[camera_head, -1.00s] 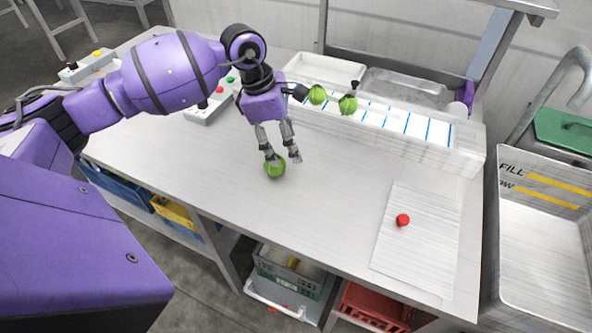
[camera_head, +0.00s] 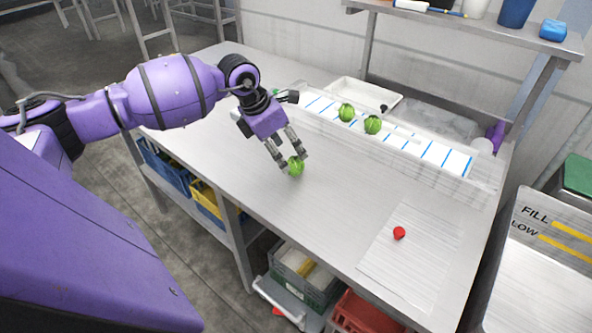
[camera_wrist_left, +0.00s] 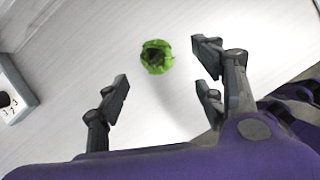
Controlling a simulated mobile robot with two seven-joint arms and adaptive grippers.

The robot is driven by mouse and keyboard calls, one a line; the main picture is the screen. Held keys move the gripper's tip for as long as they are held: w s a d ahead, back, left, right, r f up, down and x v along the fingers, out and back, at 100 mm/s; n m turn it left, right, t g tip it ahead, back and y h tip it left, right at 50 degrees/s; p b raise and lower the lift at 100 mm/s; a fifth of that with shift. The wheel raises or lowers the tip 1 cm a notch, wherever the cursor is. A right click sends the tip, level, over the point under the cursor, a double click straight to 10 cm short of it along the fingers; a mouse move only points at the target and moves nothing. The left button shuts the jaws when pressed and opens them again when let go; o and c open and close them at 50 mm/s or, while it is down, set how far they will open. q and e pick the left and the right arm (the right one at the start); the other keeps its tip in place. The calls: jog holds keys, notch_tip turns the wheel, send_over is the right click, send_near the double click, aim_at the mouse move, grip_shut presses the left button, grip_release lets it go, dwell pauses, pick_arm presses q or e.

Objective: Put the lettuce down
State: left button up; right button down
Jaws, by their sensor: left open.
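A small green lettuce (camera_head: 296,166) sits on the bare steel tabletop. It also shows in the left wrist view (camera_wrist_left: 157,57), ahead of the fingers. My left gripper (camera_head: 293,161) is open around or just above this lettuce. In the left wrist view the fingers (camera_wrist_left: 165,75) are spread wide with nothing between their tips. Two more green lettuces, one at left (camera_head: 346,112) and one at right (camera_head: 373,124), rest on the white blue-striped tray (camera_head: 425,152) behind. My right gripper is not in view.
A red ball-like item (camera_head: 399,233) lies on a pale ridged board (camera_head: 405,262) at the front right. A white shallow tray (camera_head: 365,92) stands at the back. Blue, yellow and red crates sit under the table. The tabletop around the lettuce is clear.

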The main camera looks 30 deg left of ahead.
aim_at(290, 158)
pick_arm(q)
jog(key=x, duration=0.7)
jog(key=shift+w+a+f+p, duration=0.25)
jog(key=shift+w+a+p, duration=0.05)
jog(key=shift+w+a, duration=0.05)
jog(key=c, duration=1.3)
jog(key=shift+r, duration=0.15)
